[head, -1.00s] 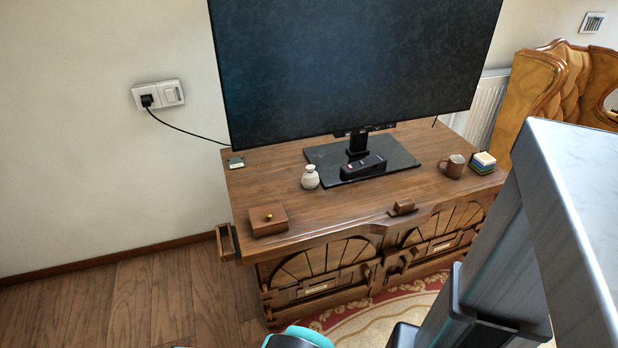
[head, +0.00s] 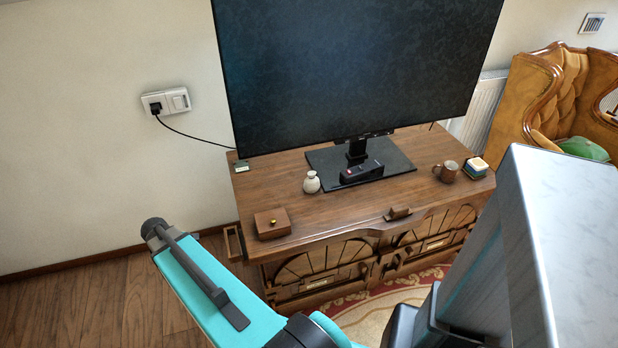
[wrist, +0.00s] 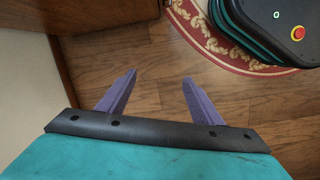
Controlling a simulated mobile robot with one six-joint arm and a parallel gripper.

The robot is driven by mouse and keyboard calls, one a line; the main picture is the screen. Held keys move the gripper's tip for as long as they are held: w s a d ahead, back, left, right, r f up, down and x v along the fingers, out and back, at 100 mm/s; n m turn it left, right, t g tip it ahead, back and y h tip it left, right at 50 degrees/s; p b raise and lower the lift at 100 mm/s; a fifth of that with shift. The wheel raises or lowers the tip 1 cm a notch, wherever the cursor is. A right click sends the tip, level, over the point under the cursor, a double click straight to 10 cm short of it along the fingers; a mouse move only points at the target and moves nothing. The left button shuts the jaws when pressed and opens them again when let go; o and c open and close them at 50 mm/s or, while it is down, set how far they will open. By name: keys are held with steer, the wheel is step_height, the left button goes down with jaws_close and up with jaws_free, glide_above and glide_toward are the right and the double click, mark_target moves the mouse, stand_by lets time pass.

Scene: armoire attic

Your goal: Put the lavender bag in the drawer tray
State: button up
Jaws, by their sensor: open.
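My gripper (wrist: 159,77) shows in the wrist view with two purple fingers spread apart. It is open and empty above the wooden floor. In the head view my teal arm reaches in at the lower left, and its fingers do not show there. I cannot make out a lavender bag in either view. A small wooden open-topped piece (head: 233,242) sticks out at the left side of the cabinet (head: 290,222); I cannot tell whether it is the drawer tray.
On the cabinet stand a small wooden box (head: 272,224), a white jar (head: 311,182), a black remote-like device (head: 362,172), a brown mug (head: 446,171), a stack of coasters (head: 477,168) and a large screen (head: 360,70). A rug (wrist: 235,50) and wooden floor lie below.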

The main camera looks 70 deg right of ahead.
mark_target(307, 179)
steer(key=d+r+n+p, duration=0.1)
steer(key=d+r+p, duration=0.2)
steer(key=d+r, duration=0.95)
steer(key=s+d, duration=0.2)
steer(key=d, duration=0.1)
steer(key=s+d+r+n+h, duration=0.1)
steer(key=s+d, duration=0.1)
steer(key=d, duration=0.2)
steer(key=s+d+r+n, duration=0.1)
steer(key=s+d, duration=0.2)
steer(key=d, duration=0.1)
steer(key=shift+r+g, duration=0.25)
steer(key=shift+g, duration=0.05)
steer(key=shift+n+g, duration=0.5)
steer(key=shift+n, duration=0.2)
steer(key=s+d+r, duration=0.1)
steer(key=s+d, duration=0.1)
steer(key=s+d+r, duration=0.1)
steer(key=s+d, duration=0.5)
steer(key=shift+s+r, duration=0.1)
steer(key=shift+r, duration=0.3)
steer(key=shift+s+d+r, duration=0.1)
steer(key=shift+s+d, duration=0.2)
steer(key=shift+h, duration=0.3)
steer(key=s+d, duration=0.8)
steer(key=shift+s+d, duration=0.1)
steer(key=shift+s, duration=0.2)
